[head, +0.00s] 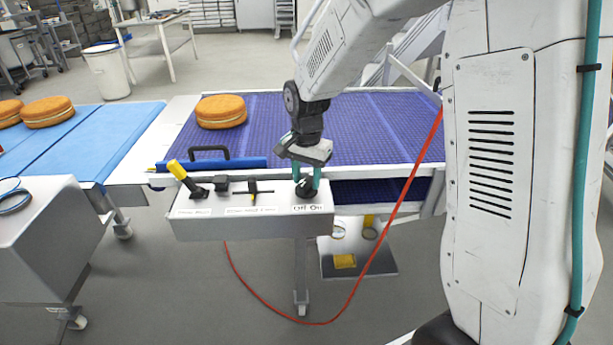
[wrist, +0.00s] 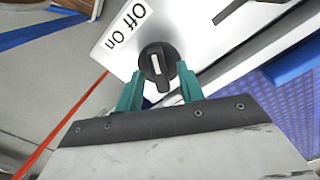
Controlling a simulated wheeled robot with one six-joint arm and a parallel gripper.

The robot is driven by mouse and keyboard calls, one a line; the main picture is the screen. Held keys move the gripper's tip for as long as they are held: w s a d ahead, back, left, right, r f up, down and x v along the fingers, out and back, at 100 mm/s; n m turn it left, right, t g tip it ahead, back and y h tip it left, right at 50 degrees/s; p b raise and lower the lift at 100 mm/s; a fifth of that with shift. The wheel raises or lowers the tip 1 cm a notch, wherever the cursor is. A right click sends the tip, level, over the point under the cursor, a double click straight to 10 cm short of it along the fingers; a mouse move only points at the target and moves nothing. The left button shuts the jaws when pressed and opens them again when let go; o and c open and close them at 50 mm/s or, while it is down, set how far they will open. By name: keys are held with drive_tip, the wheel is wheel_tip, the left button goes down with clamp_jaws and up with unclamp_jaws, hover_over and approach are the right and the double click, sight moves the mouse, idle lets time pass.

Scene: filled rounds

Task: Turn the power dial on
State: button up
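The power dial (head: 307,189) is a black knob at the right end of a grey control box (head: 250,228). Its label (head: 308,209) reads "Off On". In the wrist view the dial (wrist: 157,68) shows a white pointer line, nearly upright in the picture, and the label (wrist: 126,27) appears upside down. My gripper (head: 307,177) points down over the dial. Its two teal fingers are spread on either side of the knob, as the wrist view also shows (wrist: 159,75). I cannot tell whether they touch it.
A yellow-handled lever (head: 178,171) and other black controls (head: 209,183) sit left on the box. Behind it are a blue bar (head: 211,165) and a purple conveyor (head: 275,130) bearing a round cake (head: 221,111). A red cable (head: 390,220) hangs at right.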

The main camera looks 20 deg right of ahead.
clamp_jaws()
drive_tip(key=shift+n, duration=0.3)
drive_tip(key=n, duration=1.1)
idle(0.4)
drive_tip(key=shift+n, duration=0.3)
unclamp_jaws()
